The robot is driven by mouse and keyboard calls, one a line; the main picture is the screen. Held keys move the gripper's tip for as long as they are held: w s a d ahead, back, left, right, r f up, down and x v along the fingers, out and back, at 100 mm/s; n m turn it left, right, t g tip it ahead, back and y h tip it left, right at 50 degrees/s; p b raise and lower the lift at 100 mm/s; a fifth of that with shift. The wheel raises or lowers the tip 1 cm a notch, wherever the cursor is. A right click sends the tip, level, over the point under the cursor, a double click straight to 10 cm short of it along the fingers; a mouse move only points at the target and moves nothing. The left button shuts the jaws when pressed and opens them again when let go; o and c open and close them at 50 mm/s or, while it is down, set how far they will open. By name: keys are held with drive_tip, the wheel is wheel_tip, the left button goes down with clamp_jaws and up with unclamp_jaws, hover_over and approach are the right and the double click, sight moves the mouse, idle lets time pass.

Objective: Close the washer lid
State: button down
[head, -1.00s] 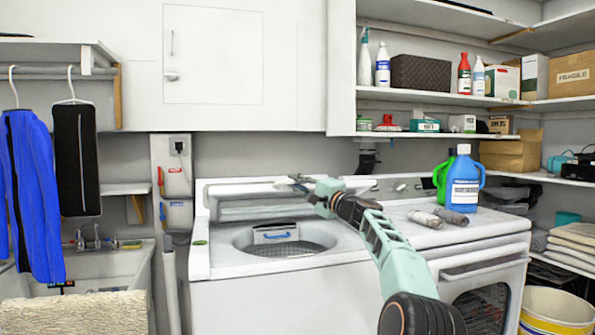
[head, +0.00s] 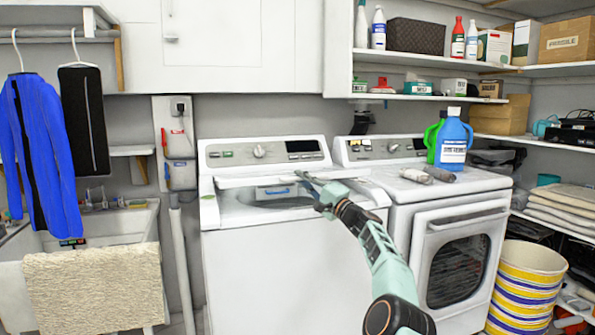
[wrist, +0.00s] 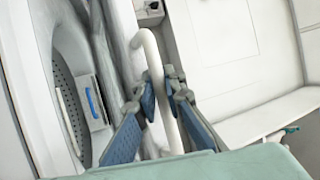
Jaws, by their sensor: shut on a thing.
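The white top-loading washer (head: 285,270) stands in the middle of the head view. Its lid (head: 255,181) shows as a thin slanted panel, partly lowered over the opening. Part of the drum opening and a blue-marked dispenser (head: 273,191) show beneath it. My gripper (head: 308,182) is at the right part of the lid's front edge. The drum (wrist: 72,105) and dispenser (wrist: 92,100) show at the left there.
A front-loading machine (head: 458,250) stands right of the washer, with blue (head: 454,140) and green (head: 432,140) jugs on top. A sink (head: 110,230) is at the left. A striped basket (head: 527,280) stands at the right.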

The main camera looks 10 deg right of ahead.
drive_tip(key=shift+n+y, duration=0.3)
drive_tip(key=shift+y, duration=0.1)
drive_tip(key=shift+s+f, duration=0.2)
drive_tip(key=shift+f, duration=0.8)
drive_tip(key=shift+s+f, duration=0.2)
drive_tip(key=shift+f, duration=0.8)
drive_tip(key=c, duration=2)
unclamp_jaws()
drive_tip(key=shift+s+r+t, duration=0.1)
drive_tip(key=shift+s+t, duration=0.05)
drive_tip(key=shift+t, duration=0.15)
drive_tip(key=shift+d, duration=0.2)
drive_tip(key=shift+v, duration=5.95)
